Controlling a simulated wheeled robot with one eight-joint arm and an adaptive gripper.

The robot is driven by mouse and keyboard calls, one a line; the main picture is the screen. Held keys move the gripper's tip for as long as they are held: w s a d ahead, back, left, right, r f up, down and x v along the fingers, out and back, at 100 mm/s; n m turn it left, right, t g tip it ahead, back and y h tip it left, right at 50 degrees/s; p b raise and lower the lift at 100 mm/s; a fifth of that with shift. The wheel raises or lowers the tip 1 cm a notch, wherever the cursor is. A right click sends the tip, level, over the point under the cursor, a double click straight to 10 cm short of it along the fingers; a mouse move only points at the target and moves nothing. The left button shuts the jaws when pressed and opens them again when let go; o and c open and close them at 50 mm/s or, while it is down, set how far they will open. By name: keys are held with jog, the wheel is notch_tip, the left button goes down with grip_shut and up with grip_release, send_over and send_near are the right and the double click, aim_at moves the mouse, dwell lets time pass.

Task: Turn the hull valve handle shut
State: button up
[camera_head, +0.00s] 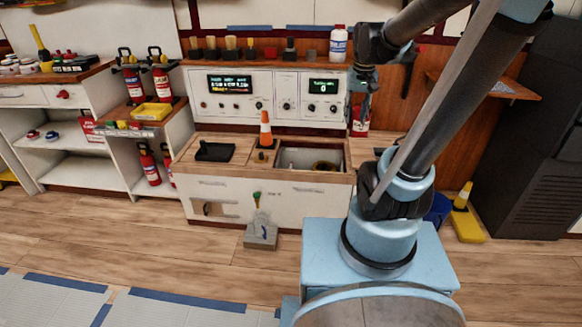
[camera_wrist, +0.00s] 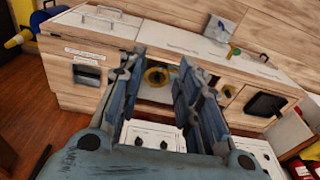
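The hull valve handle is most likely the round brass-yellow piece (camera_wrist: 157,77) in the open recess of the wooden counter; its exact turn position is too small to tell. In the head view a dark yellow part (camera_head: 323,166) shows at the bottom of that recess (camera_head: 311,149). My gripper (camera_head: 364,115) hangs above and to the right of the recess in the head view. In the wrist view my gripper (camera_wrist: 160,63) has its two fingers spread apart, with the brass piece seen between them and nothing held.
An orange cone (camera_head: 265,132) stands left of the recess, and a black tray (camera_head: 215,151) lies farther left. A control panel (camera_head: 265,97) rises behind the counter. A white bottle (camera_head: 338,43) stands on top of it. A grey block (camera_head: 261,236) sits on the floor in front.

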jog(key=w+a+f, duration=0.1)
jog(key=w+a, duration=0.2)
jog(key=w, duration=0.4)
jog(key=w+a+f, duration=0.1)
jog(key=w+a, duration=0.2)
jog(key=w, duration=0.4)
jog(key=g, duration=0.2)
send_over(291, 166)
notch_tip(291, 166, down, 29)
notch_tip(291, 166, down, 16)
jog(key=shift+f, duration=0.25)
grip_shut()
